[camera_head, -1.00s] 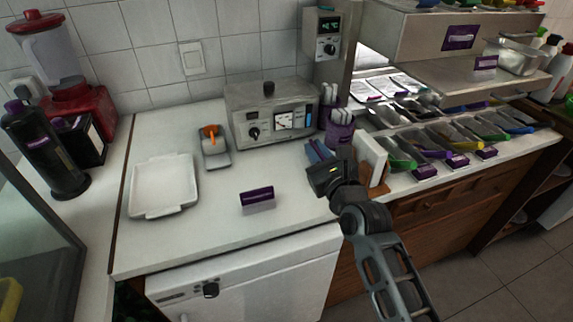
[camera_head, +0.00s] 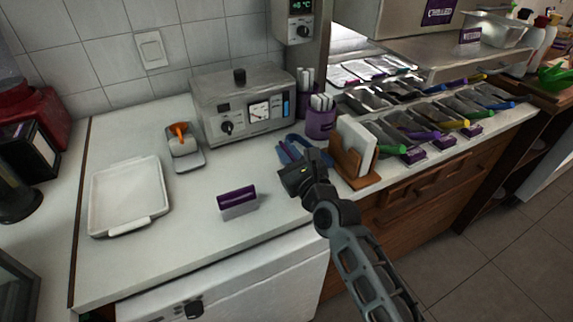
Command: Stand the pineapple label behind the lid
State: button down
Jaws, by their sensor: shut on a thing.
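My gripper (camera_head: 291,152) is low over the right part of the white counter, seen from behind. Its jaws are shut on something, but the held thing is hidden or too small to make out. Blue parts show at the jaw end; I cannot tell whether they are fingers or an object. A purple-and-grey label block (camera_head: 238,200) stands on the counter left of my gripper, apart from it; its text is unreadable. A flat white tray-like piece with a front handle (camera_head: 128,196) lies at the left; I cannot tell whether it is the lid.
A steel appliance with a knobbed top (camera_head: 243,106) stands at the back. A small dish with an orange handle (camera_head: 183,150) is left of it. A wooden holder with white cards (camera_head: 350,165) and a purple cup (camera_head: 320,122) are close to my gripper. The front middle counter is clear.

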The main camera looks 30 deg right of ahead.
jog(key=shift+f+b, duration=0.5)
jog(key=shift+f, duration=0.65)
jog(key=shift+f, duration=0.15)
jog(key=shift+f, duration=0.1)
jog(key=c, duration=1.1)
grip_release()
jog(key=shift+r, duration=0.25)
jog(key=s, duration=1.2)
